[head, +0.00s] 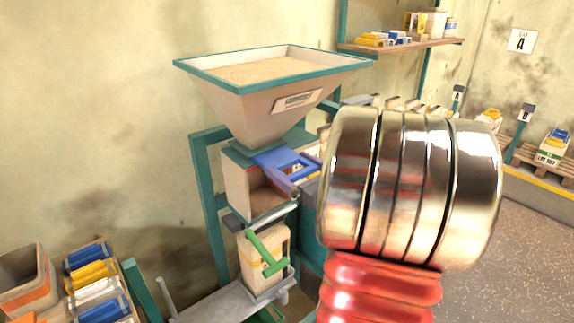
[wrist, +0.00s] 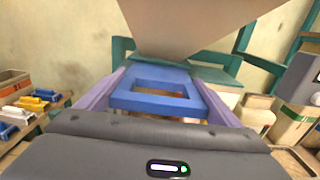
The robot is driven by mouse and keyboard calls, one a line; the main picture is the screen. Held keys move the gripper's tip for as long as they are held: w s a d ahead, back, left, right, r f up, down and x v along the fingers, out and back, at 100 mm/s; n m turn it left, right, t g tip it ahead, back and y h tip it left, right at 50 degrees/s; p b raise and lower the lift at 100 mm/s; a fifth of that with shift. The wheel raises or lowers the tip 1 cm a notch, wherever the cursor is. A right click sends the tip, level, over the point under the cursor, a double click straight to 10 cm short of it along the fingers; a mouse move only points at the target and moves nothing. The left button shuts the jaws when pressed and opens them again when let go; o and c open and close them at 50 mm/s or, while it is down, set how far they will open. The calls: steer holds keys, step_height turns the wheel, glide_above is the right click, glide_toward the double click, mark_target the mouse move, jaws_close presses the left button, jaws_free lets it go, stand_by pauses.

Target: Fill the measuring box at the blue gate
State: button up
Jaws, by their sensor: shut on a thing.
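The blue gate (head: 285,163) sits under the teal-rimmed hopper (head: 240,100), which holds pale grain. In the wrist view the gate (wrist: 125,98) is a flat blue frame with a rectangular opening. My gripper (wrist: 158,84) is shut on the gate, with one purple-grey finger along each side. In the head view my arm hides much of the gripper. The measuring box (head: 235,187) stands directly below the gate; its front shows a brown interior. I cannot tell how much grain is in it or how far the gate is drawn out.
Below the box, a cream carton (head: 249,270) with a green clamp (head: 264,250) stands on a grey shelf (head: 215,302). Blue, yellow and white packs and an orange-brown bin (head: 27,282) are at lower left. A loaded wall shelf (head: 405,48) is at upper right. Open floor (head: 530,240) lies right.

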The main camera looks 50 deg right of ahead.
steer(key=o, duration=1.4)
steer(key=shift+s, duration=0.1)
steer(key=shift+s+a, duration=0.25)
steer(key=shift+s, duration=2.05)
steer(key=shift+s+a, duration=0.3)
steer(key=shift+s, duration=1.95)
steer(key=shift+s+a, duration=0.25)
steer(key=shift+s, duration=2.05)
